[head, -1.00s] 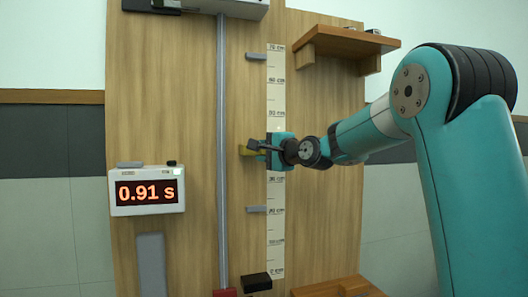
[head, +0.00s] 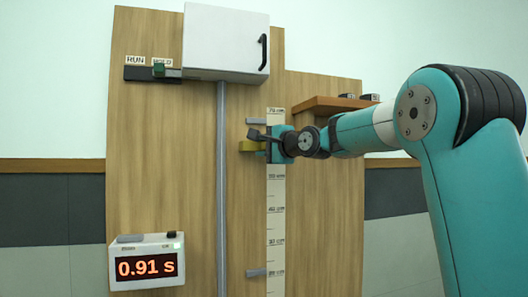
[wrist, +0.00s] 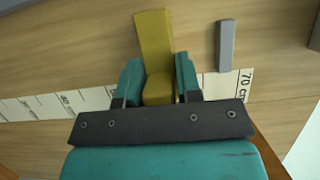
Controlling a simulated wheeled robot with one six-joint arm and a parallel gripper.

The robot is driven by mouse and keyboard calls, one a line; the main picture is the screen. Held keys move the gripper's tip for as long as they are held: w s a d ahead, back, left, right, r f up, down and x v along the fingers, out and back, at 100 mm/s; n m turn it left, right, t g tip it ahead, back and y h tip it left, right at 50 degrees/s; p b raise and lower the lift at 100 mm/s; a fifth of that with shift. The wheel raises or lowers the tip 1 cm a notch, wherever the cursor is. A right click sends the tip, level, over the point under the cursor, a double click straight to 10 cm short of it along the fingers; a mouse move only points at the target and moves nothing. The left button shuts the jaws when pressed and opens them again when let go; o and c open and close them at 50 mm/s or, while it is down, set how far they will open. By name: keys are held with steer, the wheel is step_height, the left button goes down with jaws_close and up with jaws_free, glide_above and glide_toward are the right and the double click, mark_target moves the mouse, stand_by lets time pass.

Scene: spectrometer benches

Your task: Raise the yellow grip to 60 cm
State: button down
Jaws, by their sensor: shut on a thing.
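The yellow grip (head: 248,146) sticks out to the left of my gripper (head: 273,145) on the wooden board. My gripper is shut on it. In the wrist view the yellow grip (wrist: 154,35) lies between the two teal fingers of my gripper (wrist: 158,82). The cream scale (head: 276,190) runs up behind my gripper. Its 70 cm mark shows above and its 50 cm mark below. The 60 cm mark is hidden behind my gripper, so the grip sits about midway between 50 and 70.
A grey peg (head: 257,121) juts out just above the grip, and another (head: 257,272) lower down. A grey vertical rail (head: 221,190) runs to the left, under a white box (head: 226,42). A wooden shelf (head: 335,103) is at the right. The timer (head: 147,262) reads 0.91 s.

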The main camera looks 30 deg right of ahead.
stand_by(0.3)
steer(key=c, duration=0.9)
jaws_free()
steer(key=shift+s+d+b, duration=0.35)
steer(key=shift+s+b, duration=0.9)
steer(key=shift+s, duration=1.65)
steer(key=shift+s+d+b, duration=0.3)
steer(key=shift+s+b, duration=0.9)
steer(key=shift+s, duration=1.65)
steer(key=shift+s+d+b, duration=0.35)
steer(key=shift+s+b, duration=0.9)
steer(key=shift+s, duration=1.65)
